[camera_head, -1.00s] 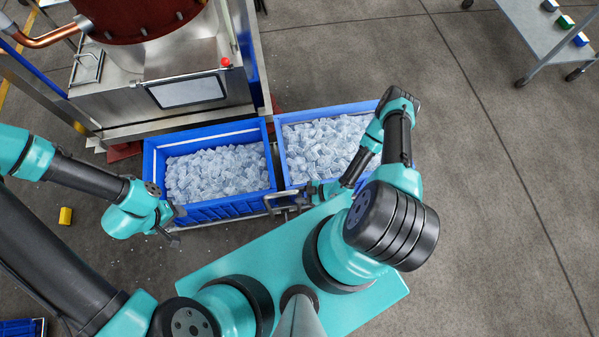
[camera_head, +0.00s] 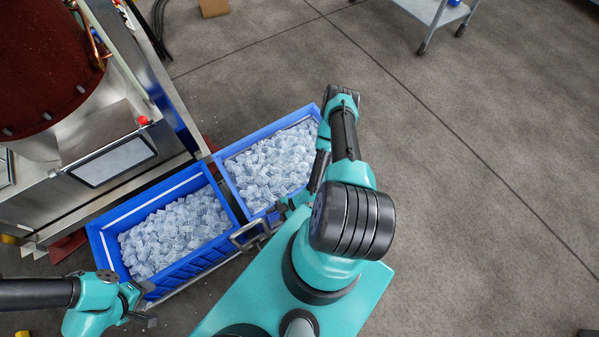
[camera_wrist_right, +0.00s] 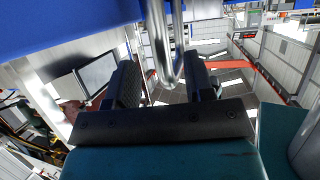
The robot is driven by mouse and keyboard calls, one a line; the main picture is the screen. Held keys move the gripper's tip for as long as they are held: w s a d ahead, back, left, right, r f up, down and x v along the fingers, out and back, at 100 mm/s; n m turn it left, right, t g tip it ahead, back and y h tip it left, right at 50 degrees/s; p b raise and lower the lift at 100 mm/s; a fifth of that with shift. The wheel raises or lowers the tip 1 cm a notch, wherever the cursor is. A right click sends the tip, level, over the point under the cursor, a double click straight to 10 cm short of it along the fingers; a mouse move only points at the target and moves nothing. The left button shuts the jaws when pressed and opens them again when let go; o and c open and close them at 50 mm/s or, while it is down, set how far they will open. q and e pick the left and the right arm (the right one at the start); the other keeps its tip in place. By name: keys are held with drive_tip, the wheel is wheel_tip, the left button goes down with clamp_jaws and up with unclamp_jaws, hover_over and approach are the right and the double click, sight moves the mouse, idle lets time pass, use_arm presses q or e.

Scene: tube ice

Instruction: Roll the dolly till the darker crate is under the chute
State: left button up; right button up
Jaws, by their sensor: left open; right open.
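Two blue crates full of clear ice stand side by side, the left crate (camera_head: 205,262) against the machine's front and the right crate (camera_head: 229,193) further back. My left gripper (camera_head: 146,317) is open, just off the left crate's near corner. My right gripper (camera_head: 290,206) is by the right crate; in the right wrist view it is open (camera_wrist_right: 163,82), with a metal bar (camera_wrist_right: 161,45) between its fingers. I cannot make out the chute.
A steel machine (camera_head: 100,200) with a dark red drum (camera_head: 45,60) and a screen (camera_head: 112,160) stands at the left. A cart (camera_head: 432,10) and a cardboard box (camera_head: 214,7) are at the back. The floor on the right is clear.

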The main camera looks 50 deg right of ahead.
drive_tip(key=v, duration=1.3)
drive_tip(key=shift+w, duration=0.1)
drive_tip(key=w+a+r+m+g+h, duration=0.1)
drive_tip(key=w+r+m+g+h, duration=0.1)
drive_tip(key=w+r+m, duration=0.3)
drive_tip(key=w+a+r+m+g+h, duration=0.1)
drive_tip(key=w+r+m+g+h, duration=0.1)
drive_tip(key=w, duration=0.5)
drive_tip(key=a+r+m+g+h, duration=0.1)
drive_tip(key=a+r+m+h, duration=0.1)
drive_tip(key=r, duration=0.5)
drive_tip(key=a+r+m+g+h, duration=0.1)
drive_tip(key=a+r+m+h, duration=0.1)
drive_tip(key=a+r+m, duration=0.2)
wheel_tip(320, 180, up, 3)
drive_tip(key=a, duration=0.2)
drive_tip(key=shift+w+a+r+m, duration=0.2)
drive_tip(key=shift+w+a+m, duration=0.1)
drive_tip(key=shift+a+m, duration=0.1)
idle(0.6)
